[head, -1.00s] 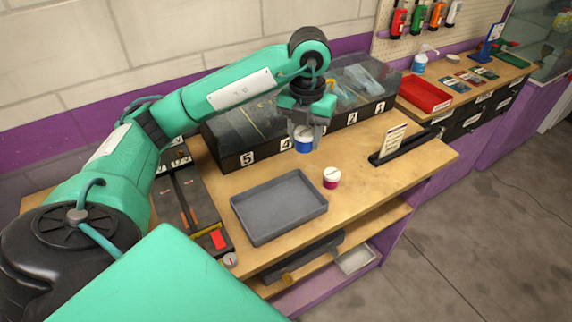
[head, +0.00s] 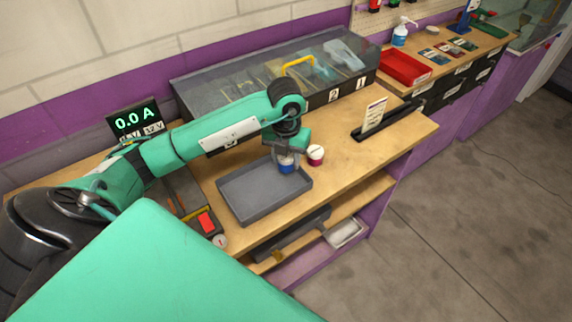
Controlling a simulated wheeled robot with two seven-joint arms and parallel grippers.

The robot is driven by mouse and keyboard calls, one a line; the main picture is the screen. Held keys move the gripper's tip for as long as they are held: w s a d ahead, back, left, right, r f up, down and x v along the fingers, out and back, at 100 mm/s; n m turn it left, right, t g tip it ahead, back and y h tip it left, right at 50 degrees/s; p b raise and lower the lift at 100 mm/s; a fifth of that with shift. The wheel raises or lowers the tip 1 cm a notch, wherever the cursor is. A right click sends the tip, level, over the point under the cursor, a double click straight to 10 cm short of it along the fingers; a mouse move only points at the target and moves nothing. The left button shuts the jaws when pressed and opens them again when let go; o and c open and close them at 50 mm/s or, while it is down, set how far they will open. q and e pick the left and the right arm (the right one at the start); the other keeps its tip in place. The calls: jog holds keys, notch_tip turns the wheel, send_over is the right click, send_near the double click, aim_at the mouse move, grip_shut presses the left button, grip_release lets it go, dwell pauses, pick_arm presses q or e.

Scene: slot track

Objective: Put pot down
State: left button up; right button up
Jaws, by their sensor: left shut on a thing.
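My left gripper (head: 284,158) reaches in from the left and points down. It is shut on a small blue pot with a white top (head: 287,167). The blue pot is at the far right corner of the grey tray (head: 236,207). I cannot tell whether it touches the tray or hangs just above it. The gripper hides part of the pot. A second pot, dark pink with a white lid (head: 316,156), stands upright on the wooden bench just right of the blue one. My right gripper is not in view.
A long clear-lidded case with numbered fronts (head: 335,92) stands behind my arm. A card in a black slotted holder (head: 373,115) stands to the right. A red bin (head: 404,68) is further back. The bench (head: 330,185) is clear in front of the pink pot.

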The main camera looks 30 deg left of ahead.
aim_at(286, 167)
pick_arm(q)
notch_tip(286, 167, down, 3)
jog(key=shift+f+p, duration=0.2)
jog(key=shift+p, duration=0.15)
jog(key=shift+f, duration=0.1)
jog(key=shift+f+b, duration=0.15)
jog(key=shift+b, duration=0.15)
jog(key=o, duration=1)
